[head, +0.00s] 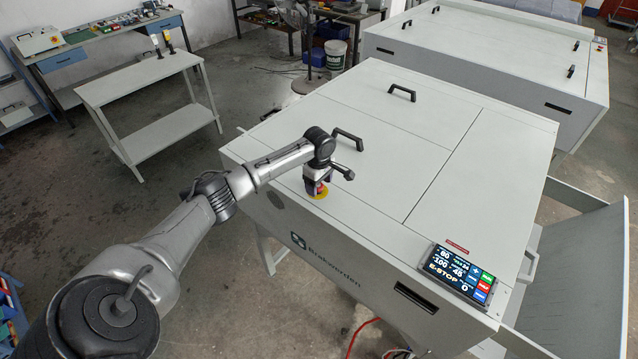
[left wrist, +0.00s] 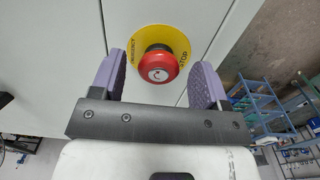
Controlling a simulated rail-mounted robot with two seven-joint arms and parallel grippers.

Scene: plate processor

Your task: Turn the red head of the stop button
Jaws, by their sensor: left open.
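The stop button has a round red head (left wrist: 158,66) with a white arrow mark on its face, and a yellow disc (left wrist: 183,43) behind it. In the head view the red head (head: 322,189) shows only in part, at the front left edge of the grey machine's top, with my gripper over it. My left gripper (left wrist: 160,82) is open, with one purple finger on each side of the red head. Gaps show between the fingers and the head in the left wrist view. In the head view my left gripper (head: 318,184) points down at the button. My right gripper is in neither view.
The grey machine (head: 300,234) has black handles (head: 347,139) on its lid, close behind my left wrist. A control screen (head: 462,272) reading E-STOP sits at its front right. A second machine (head: 480,45) stands behind. A white table (head: 140,85) stands at left.

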